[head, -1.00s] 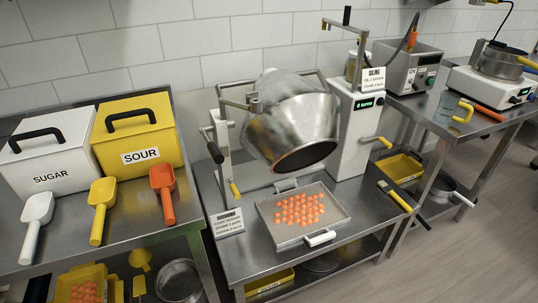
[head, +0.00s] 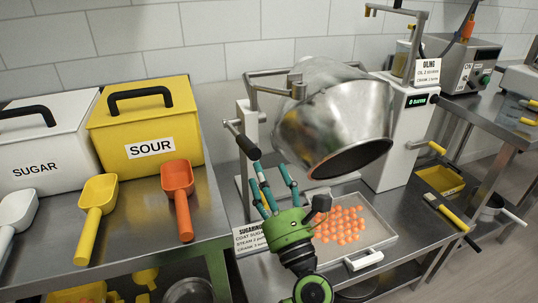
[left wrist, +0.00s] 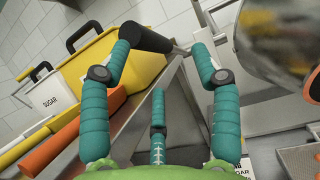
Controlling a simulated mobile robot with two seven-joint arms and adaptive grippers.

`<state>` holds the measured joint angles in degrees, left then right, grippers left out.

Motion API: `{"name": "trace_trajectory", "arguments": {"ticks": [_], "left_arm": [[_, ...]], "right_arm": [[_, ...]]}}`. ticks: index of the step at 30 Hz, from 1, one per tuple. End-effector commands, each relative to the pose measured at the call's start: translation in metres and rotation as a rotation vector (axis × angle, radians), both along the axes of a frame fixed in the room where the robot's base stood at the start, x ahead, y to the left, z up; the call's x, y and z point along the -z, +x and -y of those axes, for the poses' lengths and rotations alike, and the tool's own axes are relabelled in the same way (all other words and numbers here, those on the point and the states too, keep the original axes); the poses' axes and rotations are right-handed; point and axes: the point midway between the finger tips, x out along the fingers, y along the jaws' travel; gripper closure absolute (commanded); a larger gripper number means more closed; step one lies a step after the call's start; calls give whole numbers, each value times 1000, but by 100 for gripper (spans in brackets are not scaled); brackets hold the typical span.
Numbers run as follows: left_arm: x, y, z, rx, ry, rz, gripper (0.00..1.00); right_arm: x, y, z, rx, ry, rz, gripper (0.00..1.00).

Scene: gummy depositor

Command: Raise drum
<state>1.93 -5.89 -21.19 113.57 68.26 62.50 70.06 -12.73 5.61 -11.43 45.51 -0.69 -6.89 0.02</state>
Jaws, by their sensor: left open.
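The steel drum (head: 335,115) is tilted, its dark mouth facing down over the tray (head: 385,232) of orange gummies (head: 340,224). It also shows in the left wrist view (left wrist: 275,40). A lever with a black grip (head: 248,147) sticks out at the drum stand's left side. My left gripper (head: 272,170) has green and teal fingers and is open just in front of that grip. In the left wrist view the black grip (left wrist: 147,38) shows at the tip of one finger; I cannot tell whether they touch. My right gripper is not in view.
A yellow SOUR bin (head: 150,118), a white SUGAR bin (head: 40,150), and yellow (head: 96,200) and orange (head: 178,190) scoops stand on the left table. The white OILING post (head: 397,140) is right of the drum.

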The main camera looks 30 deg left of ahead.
Motion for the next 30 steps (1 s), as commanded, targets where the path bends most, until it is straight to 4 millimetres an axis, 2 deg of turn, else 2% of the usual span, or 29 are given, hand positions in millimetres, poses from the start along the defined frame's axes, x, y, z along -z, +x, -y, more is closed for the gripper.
{"name": "trace_trajectory", "arguments": {"ticks": [1,5,18,30], "left_arm": [[-2,-7,-7,0,-76,60,37],[-8,-14,-17,3,-169,128,37],[-32,15,-63,2,-170,130,37],[-33,20,-70,2,-171,128,37]], "right_arm": [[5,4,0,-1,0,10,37],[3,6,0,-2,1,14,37],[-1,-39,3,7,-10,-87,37],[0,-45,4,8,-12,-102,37]]}}
